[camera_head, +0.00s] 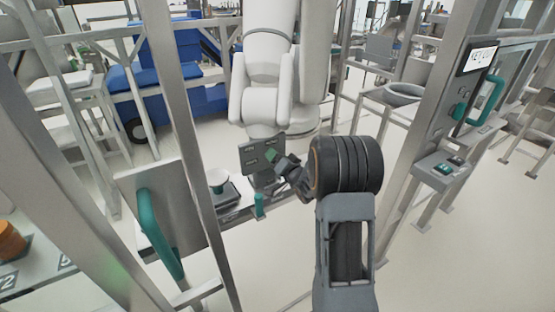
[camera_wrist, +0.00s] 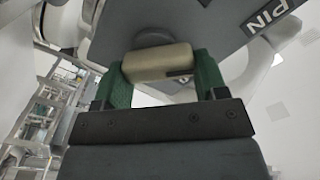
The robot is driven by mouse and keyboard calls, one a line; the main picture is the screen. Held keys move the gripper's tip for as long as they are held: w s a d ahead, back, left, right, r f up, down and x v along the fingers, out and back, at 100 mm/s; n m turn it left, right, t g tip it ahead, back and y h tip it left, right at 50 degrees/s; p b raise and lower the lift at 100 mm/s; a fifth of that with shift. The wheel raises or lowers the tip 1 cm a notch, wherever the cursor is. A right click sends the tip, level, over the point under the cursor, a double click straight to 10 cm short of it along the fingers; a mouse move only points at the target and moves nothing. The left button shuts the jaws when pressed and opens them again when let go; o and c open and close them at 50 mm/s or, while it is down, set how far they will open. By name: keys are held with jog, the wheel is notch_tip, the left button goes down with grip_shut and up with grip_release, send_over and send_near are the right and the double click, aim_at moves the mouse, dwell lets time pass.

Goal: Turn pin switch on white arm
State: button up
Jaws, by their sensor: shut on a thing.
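The white arm (camera_head: 268,60) hangs at the top middle of the head view. A grey plate (camera_head: 250,160) sits at its lower end. In the wrist view the plate (camera_wrist: 215,25) carries a dark PIN label (camera_wrist: 268,14). The pin switch (camera_wrist: 158,63) is a beige bar-shaped knob under the plate. It lies level across the wrist picture. My gripper (camera_wrist: 160,80), with green fingers, is shut on the knob, one finger at each end. In the head view my gripper (camera_head: 271,155) is at the plate and the knob is hidden.
A metal post (camera_head: 195,150) and an open door panel with a green handle (camera_head: 158,235) stand left of my arm. A post with a key lock sign (camera_head: 483,56) and a green button box (camera_head: 445,168) stand right. Pale floor (camera_head: 480,260) is open at lower right.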

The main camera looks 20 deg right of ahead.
jog(key=m, duration=0.4)
jog(key=shift+d+f+m+p, duration=0.1)
jog(key=shift+d+m+p, duration=0.1)
jog(key=shift+m+p, duration=0.1)
jog(key=shift+d+f+m+p, duration=0.15)
jog(key=shift+m+p, duration=0.3)
jog(key=shift+m, duration=1.75)
jog(key=o, duration=0.9)
jog(key=shift+o, duration=0.2)
jog(key=s+d+b, duration=0.1)
jog(key=s, duration=1.2)
jog(key=shift+s+d, duration=0.25)
jog(key=shift+s, duration=0.1)
